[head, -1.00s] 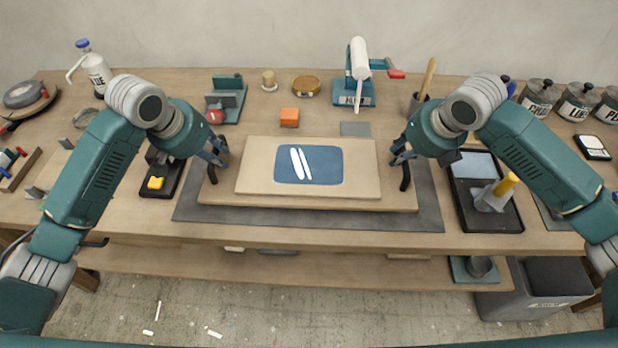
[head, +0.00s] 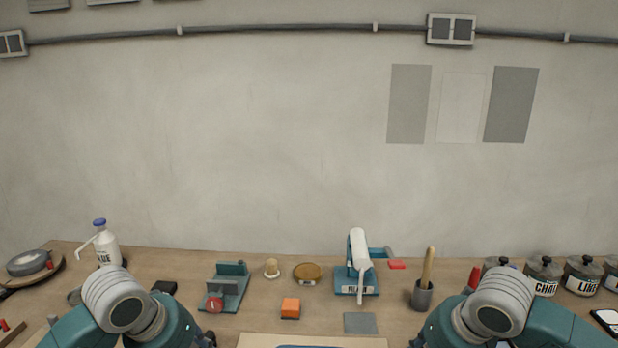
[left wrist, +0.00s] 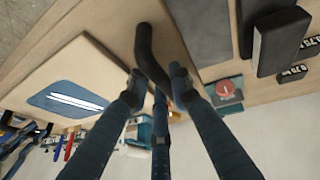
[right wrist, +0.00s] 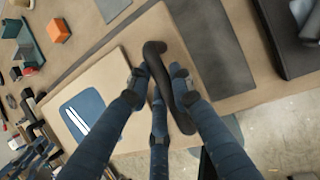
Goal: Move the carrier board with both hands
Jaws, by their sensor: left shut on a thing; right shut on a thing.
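The carrier board (left wrist: 110,25) is a flat wooden board with dark curved handles at its ends. A paler panel (left wrist: 85,58) lies on it, bearing a blue plate with white strips (right wrist: 81,122). In the left wrist view my left gripper (left wrist: 158,75) is shut on one black handle (left wrist: 147,45). In the right wrist view my right gripper (right wrist: 155,78) is shut on the other handle (right wrist: 176,90). The head view shows only the panel's far edge (head: 310,341) at the bottom; most of the board and both fingertips are out of that picture.
Behind the board stand a teal fixture (head: 228,287), an orange block (head: 290,308), a brass dish (head: 308,272), a blue dispenser (head: 357,275) and a brush cup (head: 422,295). Labelled jars (head: 583,273) stand right, a bottle (head: 107,248) left. The wall above is largely bare.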

